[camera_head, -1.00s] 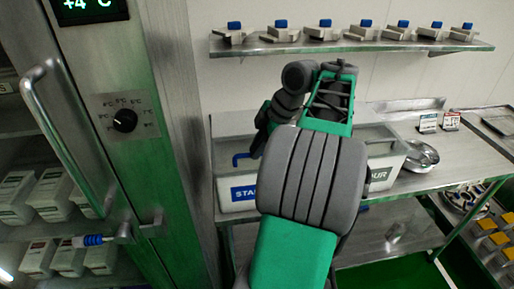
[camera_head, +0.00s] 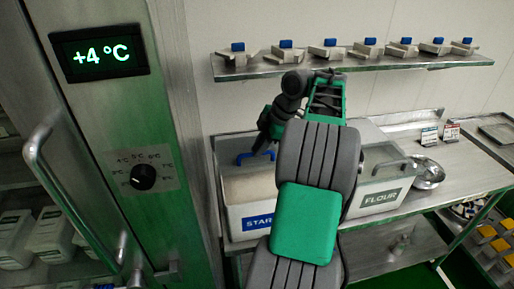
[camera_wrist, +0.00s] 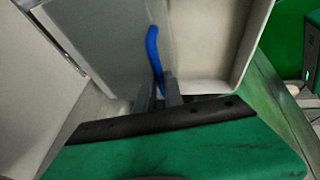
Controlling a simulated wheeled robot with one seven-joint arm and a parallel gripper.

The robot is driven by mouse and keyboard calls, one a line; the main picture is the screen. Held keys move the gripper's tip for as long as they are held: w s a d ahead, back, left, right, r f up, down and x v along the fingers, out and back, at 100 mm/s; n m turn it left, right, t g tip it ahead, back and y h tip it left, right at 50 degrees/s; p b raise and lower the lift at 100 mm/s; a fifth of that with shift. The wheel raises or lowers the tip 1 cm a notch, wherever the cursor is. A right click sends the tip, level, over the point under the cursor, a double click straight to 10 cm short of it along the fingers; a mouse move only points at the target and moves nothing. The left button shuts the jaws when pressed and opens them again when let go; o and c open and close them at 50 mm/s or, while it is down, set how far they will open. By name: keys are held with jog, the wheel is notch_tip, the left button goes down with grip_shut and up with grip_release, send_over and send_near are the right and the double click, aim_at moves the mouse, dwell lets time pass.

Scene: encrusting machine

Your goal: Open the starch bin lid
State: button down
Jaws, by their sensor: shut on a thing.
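The starch bin (camera_head: 258,222) stands on the steel counter, with a white body and a blue label partly covered by my arm. Its lid (camera_head: 230,147) is tilted up at the back, and pale contents (camera_head: 245,189) show in the opening. The blue lid handle (camera_head: 241,158) is at my gripper (camera_head: 264,147). In the wrist view, my gripper (camera_wrist: 159,88) is shut on the blue handle (camera_wrist: 153,45). The grey lid (camera_wrist: 95,38) is left of the handle there, and the open bin (camera_wrist: 243,45) is to its right.
The flour bin (camera_head: 385,190) with a grey handle stands just right, partly behind my arm. A metal bowl (camera_head: 428,174) sits beyond it. A steel fridge (camera_head: 110,110) with a bar handle stands close on the left. A wall shelf (camera_head: 365,62) with several blue-knobbed items runs above.

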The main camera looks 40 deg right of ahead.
jog(key=c, duration=1.5)
grip_release()
jog(key=shift+o, duration=0.2)
jog(key=p+v, duration=0.3)
jog(key=v, duration=0.4)
jog(key=shift+s+r, duration=0.15)
jog(key=shift+r, duration=0.2)
jog(key=shift+d, duration=0.1)
